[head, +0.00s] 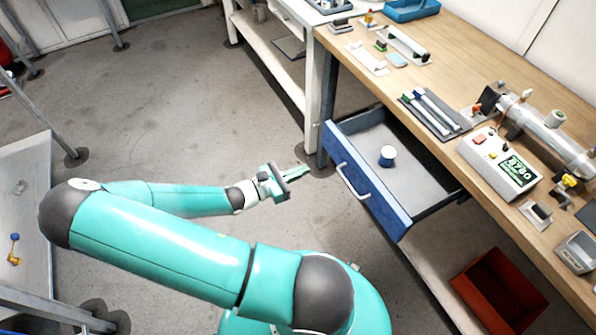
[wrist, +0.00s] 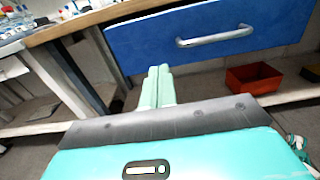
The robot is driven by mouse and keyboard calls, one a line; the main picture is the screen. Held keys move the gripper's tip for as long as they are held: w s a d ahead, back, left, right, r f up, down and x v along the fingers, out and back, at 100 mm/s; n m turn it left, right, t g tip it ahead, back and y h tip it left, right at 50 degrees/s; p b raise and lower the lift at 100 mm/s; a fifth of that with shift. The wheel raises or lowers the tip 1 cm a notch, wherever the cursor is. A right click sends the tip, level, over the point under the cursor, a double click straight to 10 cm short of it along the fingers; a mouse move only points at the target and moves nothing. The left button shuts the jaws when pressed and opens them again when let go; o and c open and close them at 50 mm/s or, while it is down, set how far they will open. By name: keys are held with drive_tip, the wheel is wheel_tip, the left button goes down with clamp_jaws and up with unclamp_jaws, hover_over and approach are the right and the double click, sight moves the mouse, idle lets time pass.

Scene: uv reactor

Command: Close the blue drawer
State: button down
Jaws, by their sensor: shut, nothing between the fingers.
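The blue drawer (head: 368,190) under the wooden workbench stands pulled out, with its grey inside showing in the head view.
The wooden bench (head: 450,75) carries a metal cylinder (head: 545,130), a display box (head: 500,162) and small tools. A red bin (head: 500,290) sits on the shelf below. A bench leg (head: 328,110) stands beside the drawer. The floor (head: 190,100) left of the drawer is clear.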

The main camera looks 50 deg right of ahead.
sight(340, 155)
drive_tip(key=x, duration=1)
drive_tip(key=shift+s+d, duration=0.1)
drive_tip(key=shift+d, duration=0.1)
drive_tip(key=shift+d, duration=0.1)
